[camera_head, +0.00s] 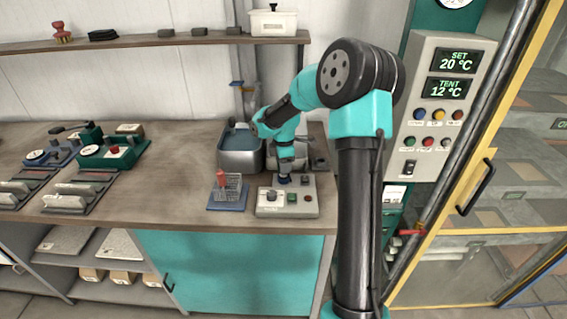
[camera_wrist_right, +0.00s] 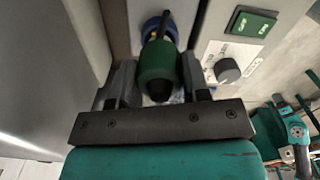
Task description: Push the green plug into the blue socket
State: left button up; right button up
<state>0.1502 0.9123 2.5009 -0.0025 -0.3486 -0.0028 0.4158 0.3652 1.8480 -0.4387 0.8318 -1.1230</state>
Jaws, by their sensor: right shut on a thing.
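The green plug (camera_wrist_right: 157,62) sits between the fingers of my right gripper (camera_wrist_right: 155,80) in the wrist view, and the gripper is shut on it. The blue socket (camera_wrist_right: 151,25) is a round ring on the grey panel just past the plug's end. The plug's dark front end overlaps the ring; how deep it sits cannot be told. In the head view my right gripper (camera_head: 284,178) points down at the back of the grey control box (camera_head: 262,210), hiding the plug. My left gripper is not in view.
The box carries a dark knob (camera_wrist_right: 227,70) and a green switch (camera_wrist_right: 251,23) beside the socket. A blue tray with a wire basket (camera_head: 231,189) stands left of the box, a metal water basin (camera_head: 240,163) behind.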

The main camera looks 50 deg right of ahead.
jog(key=shift+f, duration=1.05)
jog(key=o, duration=1)
notch_tip(320, 180, up, 18)
jog(key=shift+f, duration=0.25)
dwell(0.7)
